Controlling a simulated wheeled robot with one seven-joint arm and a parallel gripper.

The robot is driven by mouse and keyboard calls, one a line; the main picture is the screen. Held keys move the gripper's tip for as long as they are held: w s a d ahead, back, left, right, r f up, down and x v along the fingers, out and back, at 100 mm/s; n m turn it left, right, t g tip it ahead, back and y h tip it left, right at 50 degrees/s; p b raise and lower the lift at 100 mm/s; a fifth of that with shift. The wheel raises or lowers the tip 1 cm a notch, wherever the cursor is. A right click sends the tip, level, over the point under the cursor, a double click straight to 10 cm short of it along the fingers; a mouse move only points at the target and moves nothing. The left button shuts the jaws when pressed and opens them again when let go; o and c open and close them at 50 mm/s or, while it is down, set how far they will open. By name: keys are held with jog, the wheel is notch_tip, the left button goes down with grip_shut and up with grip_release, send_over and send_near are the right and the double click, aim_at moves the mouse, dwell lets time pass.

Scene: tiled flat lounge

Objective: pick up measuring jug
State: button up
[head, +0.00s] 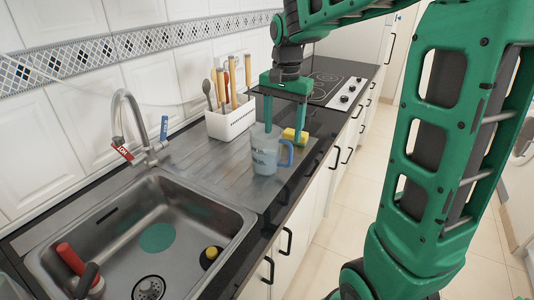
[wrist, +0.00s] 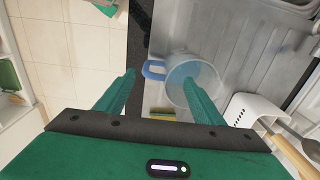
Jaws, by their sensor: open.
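The measuring jug (head: 266,157) is clear and bluish with a blue handle. It stands upright on the steel drainboard beside the sink, its handle toward the counter's front edge. My gripper (head: 284,134) is open and points down just above the jug. In the wrist view, the jug (wrist: 184,68) lies below my gripper (wrist: 160,76). One finger overlaps the jug's round opening, and the other is past the handle (wrist: 153,70), over the counter edge. I cannot tell whether the first finger is inside the rim.
A white utensil holder (head: 230,122) with wooden tools stands behind the jug. A yellow and green sponge (head: 295,135) lies close beyond it. The sink (head: 215,215) is nearer, with a faucet (head: 135,115) at its back. A hob (head: 330,88) is farther along.

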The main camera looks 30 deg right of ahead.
aim_at(286, 144)
jog(key=shift+d+f+m, duration=0.2)
jog(key=shift+d+m, duration=0.1)
jog(key=shift+d, duration=0.1)
jog(key=shift+s+d+f, duration=0.1)
jog(key=shift+f, duration=0.25)
notch_tip(286, 144, down, 5)
jog(key=shift+d+r, duration=0.1)
jog(key=shift+f, duration=2.65)
jog(key=c, duration=1.5)
